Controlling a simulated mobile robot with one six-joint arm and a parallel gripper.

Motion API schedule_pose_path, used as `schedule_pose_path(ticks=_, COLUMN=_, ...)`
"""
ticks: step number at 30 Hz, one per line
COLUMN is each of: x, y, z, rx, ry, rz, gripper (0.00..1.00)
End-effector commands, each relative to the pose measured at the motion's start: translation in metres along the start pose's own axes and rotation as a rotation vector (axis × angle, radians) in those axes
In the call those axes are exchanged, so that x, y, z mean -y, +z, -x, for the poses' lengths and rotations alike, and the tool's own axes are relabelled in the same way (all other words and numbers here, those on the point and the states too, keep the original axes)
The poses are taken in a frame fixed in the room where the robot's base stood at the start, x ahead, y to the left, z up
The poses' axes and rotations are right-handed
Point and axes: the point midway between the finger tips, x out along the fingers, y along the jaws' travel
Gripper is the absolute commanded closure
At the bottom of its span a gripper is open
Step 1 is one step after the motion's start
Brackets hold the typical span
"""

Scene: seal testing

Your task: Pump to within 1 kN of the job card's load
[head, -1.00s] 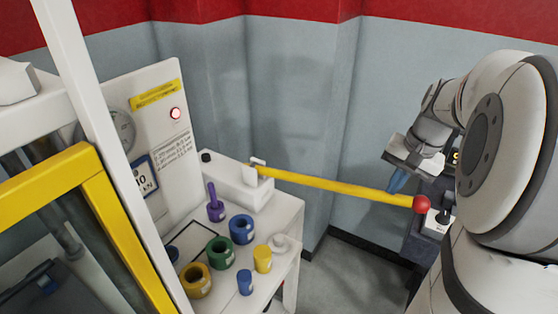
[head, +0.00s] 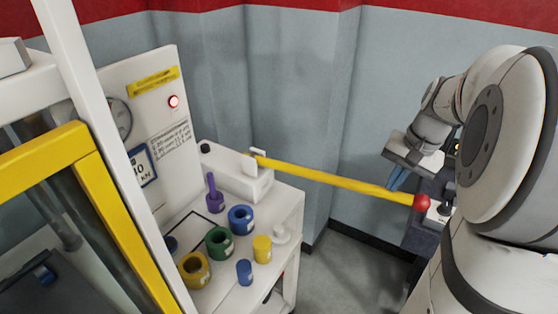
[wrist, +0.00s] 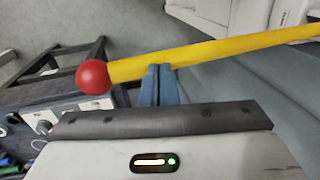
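The yellow pump lever (head: 330,178) slopes down to the right from the white pump block (head: 235,178) and ends in a red ball (head: 422,201). My gripper (head: 394,187) has its blue fingers close together, with tips at the lever's upper side near the ball. In the wrist view the gripper (wrist: 160,70) looks shut, its tips meeting the lever (wrist: 210,53) beside the red ball (wrist: 93,77), not around it. A blue-framed card (head: 142,165) reads "0 kN" at its end; its left part is hidden. The round gauge (head: 120,118) is partly covered; its reading is illegible.
A red lamp (head: 173,101) glows on the white panel beside a small-print notice (head: 171,139). Several coloured rings and plugs stand on the white bench (head: 290,222). A yellow-framed guard (head: 120,215) stands at left. Floor below the lever is clear.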

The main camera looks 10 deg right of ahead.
Motion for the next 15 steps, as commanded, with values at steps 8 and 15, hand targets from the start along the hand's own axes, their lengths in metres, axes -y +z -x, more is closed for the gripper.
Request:
schedule_pose_path(ticks=8, x=-0.002, y=0.0, z=-0.007, rx=0.001, ry=0.0, rz=0.0, gripper=1.0)
schedule_pose_path(ticks=15, x=0.006, y=0.0, z=0.021, rx=-0.001, ry=0.0, rz=0.0, gripper=1.0)
